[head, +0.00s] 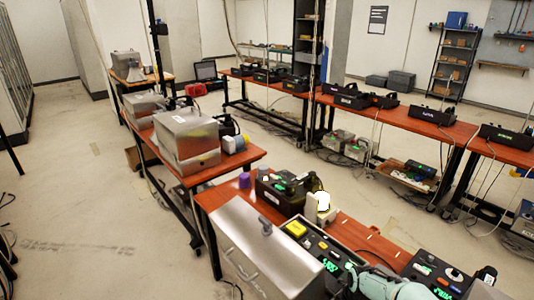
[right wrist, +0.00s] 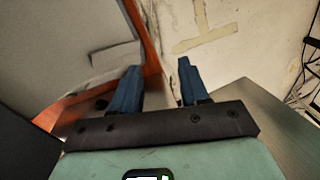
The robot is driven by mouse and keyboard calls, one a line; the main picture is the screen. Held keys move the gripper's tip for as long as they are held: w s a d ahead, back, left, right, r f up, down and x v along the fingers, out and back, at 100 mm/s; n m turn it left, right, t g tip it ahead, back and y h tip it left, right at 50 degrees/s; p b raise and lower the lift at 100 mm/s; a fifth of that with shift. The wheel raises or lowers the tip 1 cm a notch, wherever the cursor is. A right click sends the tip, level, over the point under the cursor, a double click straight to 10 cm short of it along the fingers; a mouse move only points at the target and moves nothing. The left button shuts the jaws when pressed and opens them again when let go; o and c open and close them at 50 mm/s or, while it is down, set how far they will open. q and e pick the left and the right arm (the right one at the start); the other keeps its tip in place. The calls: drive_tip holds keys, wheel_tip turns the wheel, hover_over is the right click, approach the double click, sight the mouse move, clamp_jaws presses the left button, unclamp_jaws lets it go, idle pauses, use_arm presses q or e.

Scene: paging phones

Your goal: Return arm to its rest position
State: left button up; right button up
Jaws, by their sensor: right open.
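My right gripper shows in the right wrist view (right wrist: 158,78). Its two blue fingers stand apart with nothing between them. Beyond them lie a pale floor, an orange-red table edge and grey metal surfaces. In the head view, a pale green part of my arm (head: 385,286) shows at the bottom edge, in front of the near table (head: 352,232). The fingertips of this arm cannot be made out there. My left arm and left gripper are not in view.
A large grey metal case (head: 240,240) and dark devices with green lit displays crowd the near table. A second metal case (head: 187,140) stands on the left table. More tables with black devices run along the back right. The floor (head: 70,200) at left is mostly clear.

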drive_tip(key=s+a+f+m+y, duration=0.1)
drive_tip(key=s+a+f+m, duration=0.1)
drive_tip(key=s+f, duration=0.5)
drive_tip(key=s+a+f+m+y, duration=0.1)
drive_tip(key=s+a+f+m, duration=0.15)
drive_tip(key=s+f, duration=0.45)
drive_tip(key=s+a+f+m, duration=0.2)
drive_tip(key=s+f, duration=0.1)
drive_tip(key=s, duration=0.4)
drive_tip(key=s+a+f+m, duration=0.3)
drive_tip(key=s, duration=0.5)
drive_tip(key=shift+s+a+f+m+y, duration=0.2)
drive_tip(key=shift+f+m+y, duration=0.1)
drive_tip(key=shift+m+y, duration=0.1)
drive_tip(key=shift+w, duration=0.1)
